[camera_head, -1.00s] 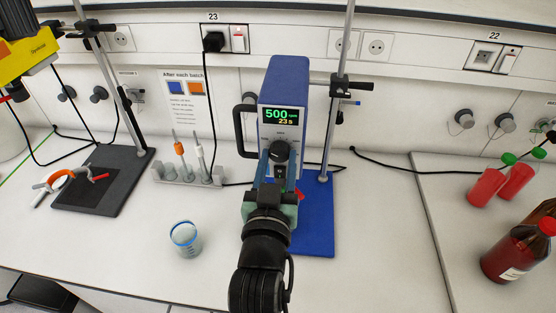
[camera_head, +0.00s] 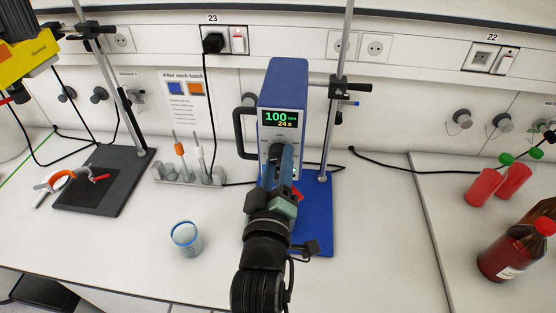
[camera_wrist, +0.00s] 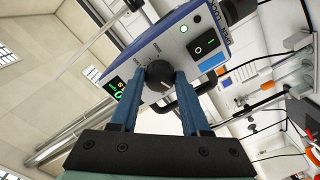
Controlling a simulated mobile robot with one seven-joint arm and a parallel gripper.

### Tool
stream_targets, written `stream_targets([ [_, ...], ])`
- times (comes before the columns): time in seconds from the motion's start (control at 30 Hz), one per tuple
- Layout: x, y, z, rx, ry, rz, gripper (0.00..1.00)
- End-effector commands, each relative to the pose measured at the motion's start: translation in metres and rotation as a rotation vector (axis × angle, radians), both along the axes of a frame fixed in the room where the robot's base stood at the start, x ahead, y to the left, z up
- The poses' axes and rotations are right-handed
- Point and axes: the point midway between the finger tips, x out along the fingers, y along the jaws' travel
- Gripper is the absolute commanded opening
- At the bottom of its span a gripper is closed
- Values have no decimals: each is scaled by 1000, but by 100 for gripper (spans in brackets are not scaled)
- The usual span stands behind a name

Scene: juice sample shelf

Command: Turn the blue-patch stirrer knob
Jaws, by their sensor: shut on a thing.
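The blue stirrer (camera_head: 284,78) stands upright on a blue base, its display (camera_head: 281,118) reading 100 rpm and 24 s. In the wrist view its front panel carries a light-blue patch (camera_wrist: 212,62) near a black rocker switch (camera_wrist: 205,44). The black round knob (camera_wrist: 159,75) sits on the panel between my fingertips. My gripper (camera_wrist: 160,82) is shut on the knob, one blue finger on each side. In the head view my gripper (camera_head: 279,160) reaches the panel below the display and mostly covers the knob.
A rack with probes (camera_head: 187,175) and a dark stand plate (camera_head: 103,180) are further left.

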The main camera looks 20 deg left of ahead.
Motion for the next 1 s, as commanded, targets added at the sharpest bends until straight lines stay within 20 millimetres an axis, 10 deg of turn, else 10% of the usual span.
stream_targets([
  [0.93, 0, 0, 0, -196, -56, -1, 0],
  [0.97, 0, 0, 0, -196, -56, -1, 50],
  [1.0, 0, 0, 0, -196, -56, -1, 57],
])
